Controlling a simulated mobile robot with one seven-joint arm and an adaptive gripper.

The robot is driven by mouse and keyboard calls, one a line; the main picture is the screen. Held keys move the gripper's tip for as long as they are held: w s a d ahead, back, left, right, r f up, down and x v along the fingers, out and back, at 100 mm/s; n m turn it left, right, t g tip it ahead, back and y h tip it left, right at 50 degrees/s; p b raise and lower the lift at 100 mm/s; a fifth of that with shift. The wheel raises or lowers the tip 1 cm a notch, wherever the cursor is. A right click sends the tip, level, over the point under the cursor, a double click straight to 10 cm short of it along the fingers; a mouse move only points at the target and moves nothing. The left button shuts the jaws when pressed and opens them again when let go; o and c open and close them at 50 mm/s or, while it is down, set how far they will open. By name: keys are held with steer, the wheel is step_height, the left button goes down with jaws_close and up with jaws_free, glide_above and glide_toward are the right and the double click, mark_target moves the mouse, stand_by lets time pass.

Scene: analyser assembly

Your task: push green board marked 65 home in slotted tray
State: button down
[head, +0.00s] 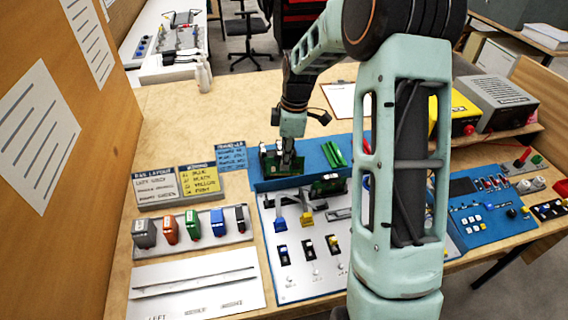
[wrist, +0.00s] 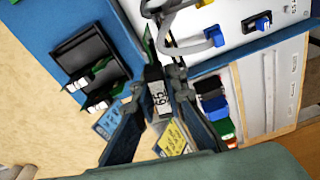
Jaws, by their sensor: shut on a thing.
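My gripper (head: 288,163) is low over the blue surface at the back of the white panel. In the wrist view, my gripper (wrist: 165,100) is shut on the board marked 65 (wrist: 157,92), and its white label faces the camera. In the head view, the green board (head: 284,168) shows partly behind the fingers. A black slotted holder (wrist: 92,55) lies beside the gripper in the wrist view, with white-labelled boards at its edge. The lower edge of the held board is hidden, so I cannot tell how deep it sits or whether it touches a slot.
A green piece (head: 333,154) lies on the blue surface to the right. The white panel (head: 300,262) carries switches and clips. Coloured blocks (head: 192,225) and label cards (head: 199,180) are at left. My arm hides the panel's right side.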

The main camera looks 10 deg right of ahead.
steer(key=w+d+m+t+h+p, duration=0.15)
steer(key=w+d+m, duration=0.25)
steer(key=w+m, duration=0.4)
steer(key=w+d+m+p, duration=0.2)
steer(key=w+d+m, duration=0.2)
steer(key=w+m, duration=0.35)
steer(key=shift+m, duration=0.25)
steer(key=shift+s+a+f+b, duration=0.15)
steer(key=shift+f+b, duration=0.55)
steer(key=shift+f, duration=0.5)
steer(key=shift+a+f+b, duration=0.1)
steer(key=shift+f+b, duration=0.55)
steer(key=shift+f, duration=0.55)
steer(key=shift+f, duration=0.2)
steer(key=shift+f+b, duration=1.55)
steer(key=shift+f, duration=0.7)
steer(key=shift+f+b, duration=0.3)
steer(key=shift+f, duration=0.1)
steer(key=c, duration=1.9)
jaws_free()
steer(key=shift+o, duration=0.4)
